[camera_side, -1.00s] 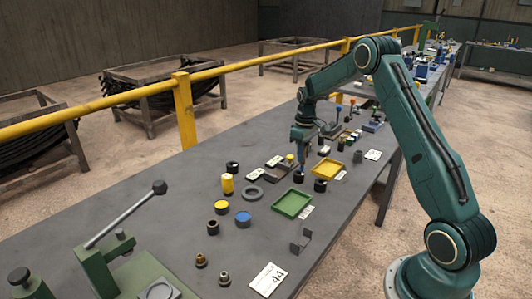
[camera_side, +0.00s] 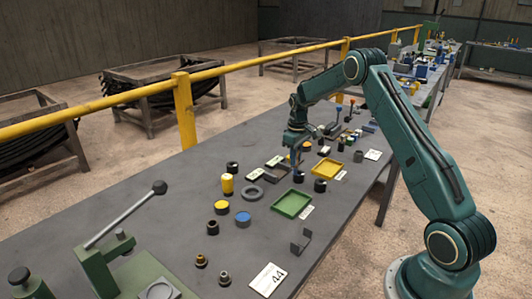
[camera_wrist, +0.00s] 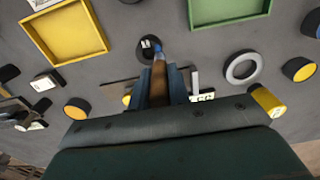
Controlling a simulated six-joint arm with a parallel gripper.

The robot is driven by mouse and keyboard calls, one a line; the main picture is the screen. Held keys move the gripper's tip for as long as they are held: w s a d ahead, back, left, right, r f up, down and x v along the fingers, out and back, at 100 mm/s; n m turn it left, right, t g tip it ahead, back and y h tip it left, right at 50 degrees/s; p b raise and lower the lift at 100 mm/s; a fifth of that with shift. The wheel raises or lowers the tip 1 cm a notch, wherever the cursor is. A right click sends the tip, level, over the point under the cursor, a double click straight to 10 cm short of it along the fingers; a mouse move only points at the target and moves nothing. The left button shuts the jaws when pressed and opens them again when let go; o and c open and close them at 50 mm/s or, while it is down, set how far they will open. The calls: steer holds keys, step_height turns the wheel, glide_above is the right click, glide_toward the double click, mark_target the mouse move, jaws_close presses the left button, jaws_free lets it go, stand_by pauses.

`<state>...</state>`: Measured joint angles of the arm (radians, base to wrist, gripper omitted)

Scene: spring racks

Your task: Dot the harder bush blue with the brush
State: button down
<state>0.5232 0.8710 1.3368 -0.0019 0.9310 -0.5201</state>
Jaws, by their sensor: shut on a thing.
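My gripper (camera_side: 296,146) is shut on the brush (camera_wrist: 158,76), which points down over the table and shows a brown handle and a blue tip in the wrist view. In that view the tip overlaps a black bush (camera_wrist: 147,56) with a pale mark on top; I cannot tell whether they touch. In the side view this bush (camera_side: 298,178) stands below my gripper. A second black bush (camera_side: 320,185) stands between the green tray (camera_side: 292,204) and the yellow tray (camera_side: 328,169). The blue-topped pot (camera_side: 243,219) stands nearer the front. Which bush is harder does not show.
A grey ring (camera_side: 252,192), a yellow cylinder (camera_side: 227,184) and a yellow-topped pot (camera_side: 221,208) stand left of the green tray. A green lever press (camera_side: 105,262) is at the front left. A yellow rail (camera_side: 250,65) runs behind the table.

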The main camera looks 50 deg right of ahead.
step_height(320, 180, up, 8)
steer(key=s, duration=0.2)
steer(key=shift+s, duration=0.4)
stand_by(0.4)
stand_by(0.5)
